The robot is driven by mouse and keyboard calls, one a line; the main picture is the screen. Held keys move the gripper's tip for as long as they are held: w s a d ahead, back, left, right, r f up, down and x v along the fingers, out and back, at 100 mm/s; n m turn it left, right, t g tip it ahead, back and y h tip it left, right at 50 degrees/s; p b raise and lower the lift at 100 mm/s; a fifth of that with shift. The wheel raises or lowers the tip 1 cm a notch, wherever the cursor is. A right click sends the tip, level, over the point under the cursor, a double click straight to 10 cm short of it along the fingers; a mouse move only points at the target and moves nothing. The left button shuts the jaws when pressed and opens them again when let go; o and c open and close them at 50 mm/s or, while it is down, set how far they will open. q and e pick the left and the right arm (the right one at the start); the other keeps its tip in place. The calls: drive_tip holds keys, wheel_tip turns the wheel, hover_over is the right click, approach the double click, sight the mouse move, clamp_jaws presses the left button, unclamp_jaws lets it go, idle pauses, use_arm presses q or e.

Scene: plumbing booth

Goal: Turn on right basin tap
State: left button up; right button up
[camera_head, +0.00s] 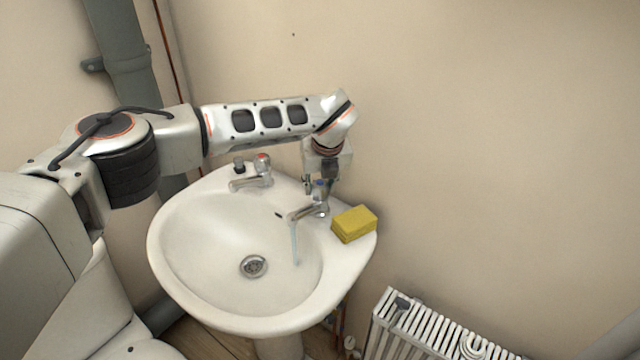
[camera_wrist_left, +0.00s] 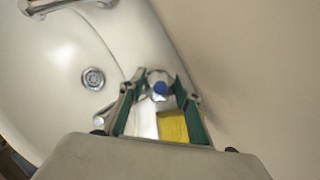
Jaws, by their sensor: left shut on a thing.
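The right basin tap (camera_head: 305,211) is chrome with a blue-marked handle and stands at the back right of the white basin (camera_head: 185,275). A pale stream of water (camera_head: 295,245) falls from its spout into the bowl. My left gripper (camera_head: 318,186) reaches down over this tap from above. In the left wrist view, the fingers of the left gripper (camera_wrist_left: 158,86) are shut on the tap's handle (camera_wrist_left: 160,89), one on each side of the blue cap. The gripper partly hides the handle in the head view. My right gripper does not show.
A yellow sponge (camera_head: 354,224) lies on the basin rim just right of the tap. The left tap (camera_head: 255,175), marked red, stands at the back left. The wall (camera_head: 480,130) is close behind, and a white radiator (camera_head: 430,330) is at the lower right.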

use_arm(q)
drive_tip(key=shift+f+n+y, duration=0.1)
drive_tip(key=shift+n+y, duration=0.3)
drive_tip(key=shift+n, duration=0.7)
drive_tip(key=o, duration=1.1)
drive_tip(key=shift+s+d+r, duration=0.1)
drive_tip(key=shift+r, duration=0.5)
drive_tip(key=v, duration=1.1)
